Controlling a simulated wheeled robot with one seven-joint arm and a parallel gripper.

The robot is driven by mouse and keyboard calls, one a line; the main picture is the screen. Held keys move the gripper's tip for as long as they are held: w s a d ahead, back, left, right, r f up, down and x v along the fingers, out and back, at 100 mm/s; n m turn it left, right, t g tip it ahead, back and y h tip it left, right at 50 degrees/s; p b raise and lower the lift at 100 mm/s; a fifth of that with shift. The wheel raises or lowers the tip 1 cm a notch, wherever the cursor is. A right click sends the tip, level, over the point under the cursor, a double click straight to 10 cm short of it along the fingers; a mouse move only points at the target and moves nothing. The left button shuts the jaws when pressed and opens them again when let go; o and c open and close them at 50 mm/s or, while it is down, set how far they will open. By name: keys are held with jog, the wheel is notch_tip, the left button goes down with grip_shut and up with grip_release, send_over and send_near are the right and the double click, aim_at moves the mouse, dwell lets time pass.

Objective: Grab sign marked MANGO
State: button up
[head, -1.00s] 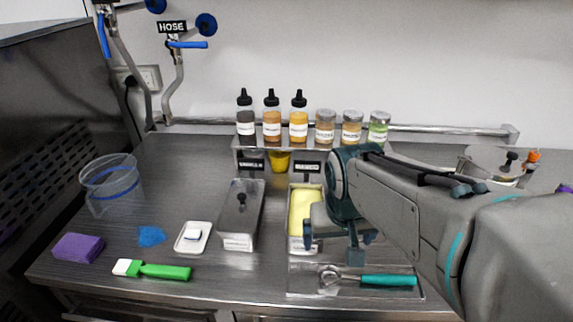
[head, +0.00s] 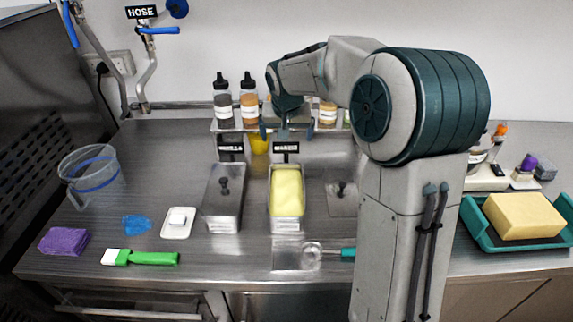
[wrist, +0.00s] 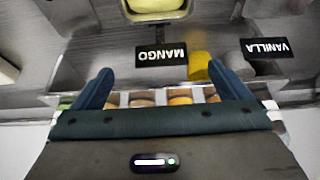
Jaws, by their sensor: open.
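The MANGO sign (head: 286,147) is a small black plate with white letters. My gripper (head: 286,133) is open and empty, just above and behind the sign in the head view. Its two fingers (wrist: 165,82) show apart in the wrist view. The VANILLA sign (head: 230,145) stands to the left, behind the lidded metal pan (head: 225,197).
Bottles (head: 222,103) and jars stand on the shelf (head: 218,127), partly hidden by my arm. A yellow cup (wrist: 199,66) is close beside the MANGO sign. A scoop (head: 313,252) lies at the counter's front. A green brush (head: 140,258) lies left.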

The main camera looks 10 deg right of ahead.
aim_at(286, 150)
jog(key=p+x, duration=0.1)
jog(key=x, duration=1)
jog(key=shift+w+f, duration=0.1)
jog(key=shift+f, duration=0.05)
jog(key=shift+c, duration=0.3)
jog(key=c, duration=1)
